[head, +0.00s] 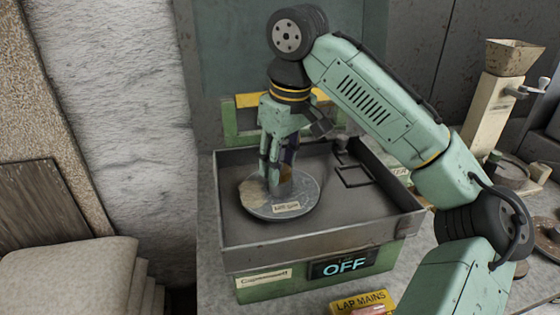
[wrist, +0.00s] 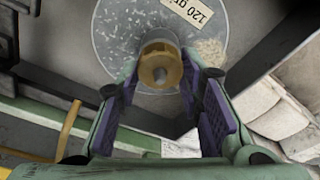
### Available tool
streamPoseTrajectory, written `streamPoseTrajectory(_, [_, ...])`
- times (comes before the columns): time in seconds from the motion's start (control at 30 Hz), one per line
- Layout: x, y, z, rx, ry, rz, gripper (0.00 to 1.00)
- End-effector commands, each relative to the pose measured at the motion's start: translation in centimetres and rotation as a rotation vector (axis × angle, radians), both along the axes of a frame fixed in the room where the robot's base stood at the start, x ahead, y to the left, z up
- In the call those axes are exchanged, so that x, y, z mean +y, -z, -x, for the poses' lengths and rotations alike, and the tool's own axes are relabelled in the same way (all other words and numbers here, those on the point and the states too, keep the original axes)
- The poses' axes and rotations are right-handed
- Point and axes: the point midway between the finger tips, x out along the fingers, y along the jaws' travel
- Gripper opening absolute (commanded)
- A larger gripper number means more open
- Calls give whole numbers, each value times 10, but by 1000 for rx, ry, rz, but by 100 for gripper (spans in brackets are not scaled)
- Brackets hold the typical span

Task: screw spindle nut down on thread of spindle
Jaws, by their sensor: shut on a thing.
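The brass spindle nut (wrist: 161,52) sits around the spindle (wrist: 160,74), whose grey end shows in its middle in the wrist view. Its thread is hidden. The spindle stands at the centre of a round grey lap disc (wrist: 118,38) with a "120 grit" label. My gripper (wrist: 161,76) is over the disc, its purple-padded fingers shut on the nut from both sides. In the head view my gripper (head: 275,172) points straight down at the disc (head: 262,209), and its fingers mostly hide the nut.
The disc lies inside a shallow grey tray (head: 320,234) with raised walls. An "OFF" display (head: 344,264) is on the green front below. A crank-handled hopper device (head: 492,105) stands at right. The tray's right part is mostly clear.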

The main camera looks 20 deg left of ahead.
Motion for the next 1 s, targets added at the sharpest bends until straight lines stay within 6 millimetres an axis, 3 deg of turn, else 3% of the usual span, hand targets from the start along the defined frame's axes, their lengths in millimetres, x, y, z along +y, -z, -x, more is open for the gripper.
streamPoseTrajectory(0.7, [0,0,0,-4,1101,2,1])
streamPoseTrajectory(0.83, [0,1,0,-1,1234,2,1])
streamPoseTrajectory(1.0, [0,1,0,-1,1273,0,1])
